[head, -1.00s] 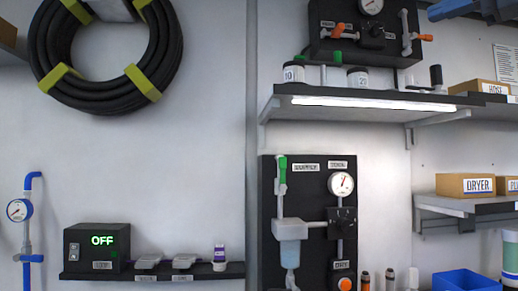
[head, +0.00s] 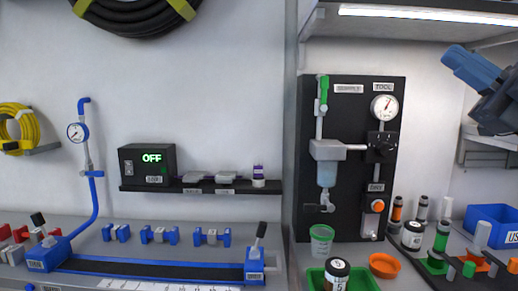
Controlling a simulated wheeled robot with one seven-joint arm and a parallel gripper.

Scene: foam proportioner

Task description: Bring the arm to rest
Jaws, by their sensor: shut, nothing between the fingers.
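My gripper (head: 470,68) shows at the right edge in the head view, a blue-grey end pointing up and to the left. Its jaws are shut with nothing between them. It is in the air in front of the wall, right of the black supply panel (head: 342,222), and seems to touch nothing. Most of the arm is out of the picture. The panel carries a gauge (head: 384,107), a green-handled valve (head: 323,92) and a clear bowl (head: 327,174).
A blue bin (head: 482,216) stands on the bench below my gripper. Left of it are small bottles, an orange dish (head: 383,266) and a green tray (head: 366,283). A lit shelf (head: 420,14) is above.

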